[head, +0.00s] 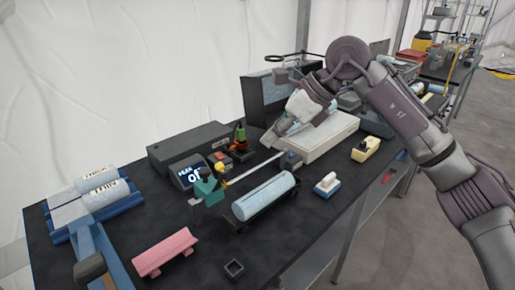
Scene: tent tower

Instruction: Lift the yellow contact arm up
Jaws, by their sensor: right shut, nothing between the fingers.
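The yellow contact arm (253,169) appears as a thin, pale yellowish rod. It slopes up to the right from a teal block (208,190) to a small grey block near the right gripper, behind a light blue cylinder (265,197). My right gripper (273,136) is shut and empty, pointing down and left just above and behind the rod's far right end. Whether it touches the rod cannot be told.
A dark display box (190,173) stands left of the rod. A pale flat box (322,139) lies beside the right gripper.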

